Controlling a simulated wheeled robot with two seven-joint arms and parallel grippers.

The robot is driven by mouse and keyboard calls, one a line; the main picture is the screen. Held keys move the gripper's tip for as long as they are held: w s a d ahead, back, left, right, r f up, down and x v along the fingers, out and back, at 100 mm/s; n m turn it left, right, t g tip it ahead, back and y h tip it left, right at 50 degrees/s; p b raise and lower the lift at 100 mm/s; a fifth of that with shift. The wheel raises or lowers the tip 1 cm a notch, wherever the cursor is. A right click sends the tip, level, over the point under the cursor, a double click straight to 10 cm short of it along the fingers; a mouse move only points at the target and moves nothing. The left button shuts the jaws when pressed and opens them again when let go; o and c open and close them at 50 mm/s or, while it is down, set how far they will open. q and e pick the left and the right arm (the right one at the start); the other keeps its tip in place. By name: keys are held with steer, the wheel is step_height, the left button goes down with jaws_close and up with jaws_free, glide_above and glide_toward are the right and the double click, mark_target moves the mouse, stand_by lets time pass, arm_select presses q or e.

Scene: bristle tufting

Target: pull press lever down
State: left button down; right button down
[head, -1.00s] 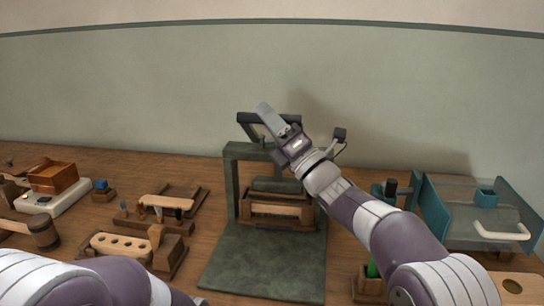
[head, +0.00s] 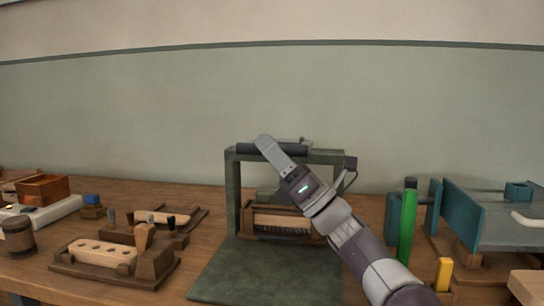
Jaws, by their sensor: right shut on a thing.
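The press stands at the middle of the bench, with a dark green frame (head: 232,192) and a green base plate (head: 265,272). Its lever (head: 243,149) is a dark bar lying about level with the top of the frame. My right gripper (head: 264,141) reaches in from the lower right and is shut on the lever bar; the fingers hide part of it. Inside the press, a wooden block with dark bristles (head: 282,223) sits under the pressing plate, partly hidden by my right arm. My left gripper is out of view.
On the left are a wooden block with holes (head: 103,252) in a holder, a brown box (head: 43,188) and a barrel-like cup (head: 17,238). On the right are a green cylinder (head: 407,226), a yellow block (head: 444,274) and a teal-sided guard (head: 460,223). The base plate's front is bare.

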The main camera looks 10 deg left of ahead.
steer(key=shift+a+f, duration=0.15)
steer(key=shift+f, duration=0.35)
steer(key=c, duration=1)
jaws_free()
steer(key=shift+o, duration=0.2)
steer(key=shift+r, duration=0.15)
